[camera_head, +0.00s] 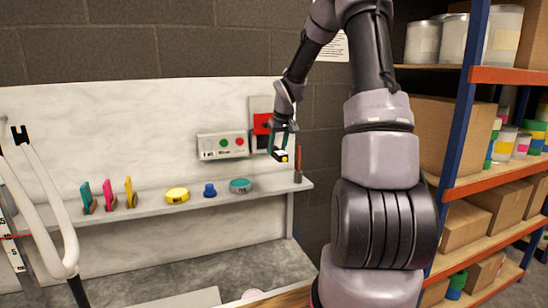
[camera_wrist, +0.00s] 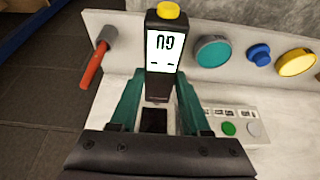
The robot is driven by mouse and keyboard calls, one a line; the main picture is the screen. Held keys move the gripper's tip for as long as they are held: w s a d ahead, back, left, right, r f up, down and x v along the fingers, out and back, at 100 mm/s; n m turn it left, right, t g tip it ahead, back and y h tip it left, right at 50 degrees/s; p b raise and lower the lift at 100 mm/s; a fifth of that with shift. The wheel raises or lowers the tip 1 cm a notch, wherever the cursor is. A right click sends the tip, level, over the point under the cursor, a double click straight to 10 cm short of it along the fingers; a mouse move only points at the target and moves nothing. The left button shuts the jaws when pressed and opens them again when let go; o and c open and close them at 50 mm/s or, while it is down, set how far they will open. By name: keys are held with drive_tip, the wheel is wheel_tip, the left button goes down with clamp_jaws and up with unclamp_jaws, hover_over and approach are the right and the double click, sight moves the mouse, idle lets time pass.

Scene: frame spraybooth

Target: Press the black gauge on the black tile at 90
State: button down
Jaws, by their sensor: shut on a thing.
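My gripper (camera_head: 282,140) is shut on the black gauge (camera_wrist: 153,84), whose sides lie between the teal fingers in the wrist view. The gauge has a yellow end and a lit white screen with dark digits that look upside down. I cannot read them surely. It shows small below the fingers in the head view (camera_head: 281,156), held above the shelf's right end. A small black square (camera_wrist: 154,120) shows between the fingers in the wrist view. I cannot tell whether it is the black tile or touches the gauge.
A white shelf (camera_head: 150,211) carries teal, pink and yellow upright pieces, a yellow disc (camera_head: 177,195), a blue knob (camera_head: 210,190) and a teal disc (camera_head: 240,185). A button box (camera_head: 223,145) is on the wall. A red-brown rod (camera_head: 298,160) stands close to my gripper. Shelving is at right.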

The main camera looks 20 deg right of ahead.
drive_tip(key=shift+w+r, duration=0.1)
drive_tip(key=shift+w, duration=0.15)
drive_tip(key=shift+w, duration=0.15)
drive_tip(key=shift+w, duration=2.45)
drive_tip(key=shift+w, duration=0.9)
idle(0.6)
drive_tip(key=shift+s, duration=4)
drive_tip(key=shift+s, duration=0.1)
